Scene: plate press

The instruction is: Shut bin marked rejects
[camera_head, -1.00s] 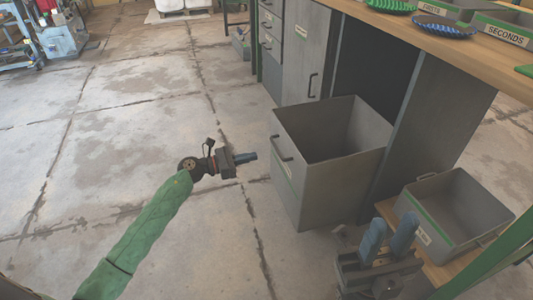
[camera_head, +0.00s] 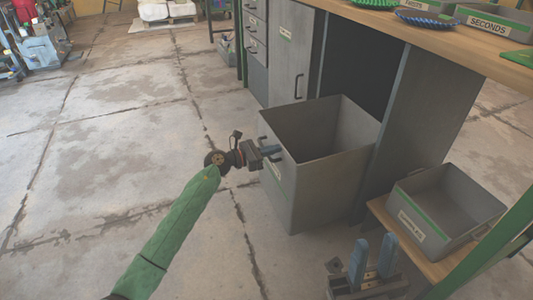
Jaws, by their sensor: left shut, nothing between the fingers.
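The open grey bin (camera_head: 312,183) is pulled out from under the workbench, with its inside empty as far as I see. A label strip shows on its left-facing front, too small to read. A dark handle (camera_head: 264,144) sits on that front.
A wooden workbench (camera_head: 452,49) runs above, with blue and green plates and a SECONDS tray (camera_head: 488,27). A smaller grey tray (camera_head: 441,215) sits on a low wooden shelf at right. A closed cabinet door (camera_head: 289,55) stands behind the bin. Floor at left is clear.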

